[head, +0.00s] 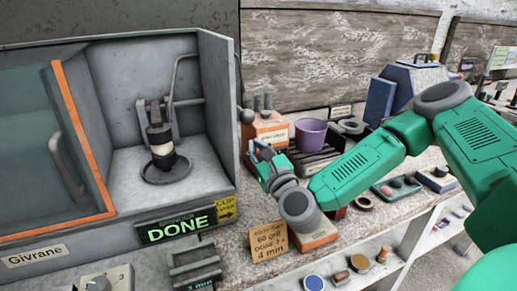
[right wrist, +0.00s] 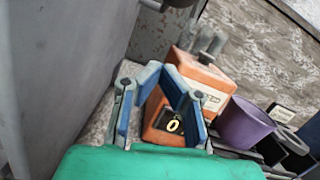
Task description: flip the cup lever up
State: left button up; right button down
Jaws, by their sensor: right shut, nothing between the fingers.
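A grey machine cabinet (head: 218,105) stands at the left in the head view. A yellow label reading CUP with an arrow (head: 226,209) is at its lower right corner. A dark knob (head: 246,116) shows by the cabinet's right side wall; I cannot tell for sure whether it is the cup lever. My right gripper (head: 264,153) is shut and empty, just right of the cabinet and below the knob. In the right wrist view its blue-padded fingers (right wrist: 158,82) are in front of an orange box. My left gripper is not in view.
Inside the cabinet a dark cylinder with a pale band (head: 160,143) stands on a round base. A green DONE display (head: 178,225) is below. Orange boxes (head: 268,130) and a purple pot (head: 310,133) stand close behind my right gripper. A note card (head: 268,241) is at the bench front.

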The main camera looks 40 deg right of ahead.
jog(key=w+r+p, duration=0.1)
jog(key=w+r, duration=0.3)
jog(key=w, duration=0.1)
jog(key=shift+w+r+p, duration=0.35)
jog(key=shift+r, duration=0.05)
jog(key=shift+d, duration=0.1)
